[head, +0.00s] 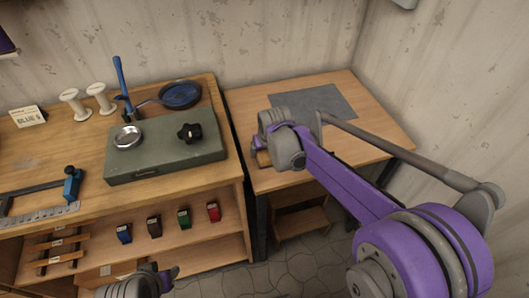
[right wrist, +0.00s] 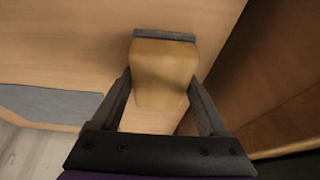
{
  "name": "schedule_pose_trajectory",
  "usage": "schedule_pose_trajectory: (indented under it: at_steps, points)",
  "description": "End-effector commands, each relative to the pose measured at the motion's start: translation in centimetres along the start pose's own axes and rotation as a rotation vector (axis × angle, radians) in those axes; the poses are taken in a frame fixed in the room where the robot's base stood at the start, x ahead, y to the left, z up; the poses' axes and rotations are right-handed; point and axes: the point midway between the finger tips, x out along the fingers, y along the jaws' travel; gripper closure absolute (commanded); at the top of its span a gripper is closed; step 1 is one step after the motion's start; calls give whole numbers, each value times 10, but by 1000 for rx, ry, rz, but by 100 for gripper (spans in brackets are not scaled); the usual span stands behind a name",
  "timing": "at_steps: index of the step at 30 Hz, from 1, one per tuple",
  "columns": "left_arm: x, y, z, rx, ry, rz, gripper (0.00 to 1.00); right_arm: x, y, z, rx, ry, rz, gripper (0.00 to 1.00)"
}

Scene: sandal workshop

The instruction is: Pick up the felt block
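The felt block (right wrist: 164,68) is a tan, tapered wooden block with a grey felt strip at one end. In the right wrist view it lies in line with the gap of my right gripper (right wrist: 160,76), one fingertip by each side. The fingers stand wide apart, and I see no clear grip on the block. In the head view the block (head: 263,158) shows only in part at the left edge of the right-hand table, mostly hidden by my right gripper. My left gripper (head: 166,277) shows only in part at the bottom edge; its fingers are not clear.
The right-hand table (head: 373,143) bears a flat grey mat (head: 325,102) at the back. The workbench (head: 75,148) on the left holds a green box-shaped device (head: 165,163), a dark pan (head: 180,95) and white spools (head: 75,104). A narrow gap separates bench and table.

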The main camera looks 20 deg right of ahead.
Motion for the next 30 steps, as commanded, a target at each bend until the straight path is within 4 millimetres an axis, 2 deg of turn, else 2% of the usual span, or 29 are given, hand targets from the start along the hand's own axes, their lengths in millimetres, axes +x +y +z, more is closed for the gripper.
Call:
schedule_pose_trajectory:
  at_steps: [1, 6, 7, 8, 13, 17, 24, 30]
  points:
    - [0, 0, 0, 0, 0, 0, 50, 0, 0, 0, 0, 0, 0, 52]
    - [0, 0, 0, 0, 0, 0, 50, 0, 0, 0, 0, 0, 0, 83]
    - [0, 0, 0, 0, 0, 0, 50, 0, 0, 0, 0, 0, 0, 83]
    - [0, 0, 0, 0, 0, 0, 50, 0, 0, 0, 0, 0, 0, 93]
    - [-1, 0, 0, 0, 0, 0, 50, -1, 0, -1, 0, 0, 0, 93]
    - [-4, 0, -2, 0, 1, 0, 50, -12, 0, -5, 0, 1, 0, 93]
    - [-10, 0, -6, 0, 4, 0, 50, -58, 0, -24, 0, 1, 0, 93]
    - [-14, 0, -8, 0, 5, 0, 50, -87, 0, -36, 0, 1, 0, 93]
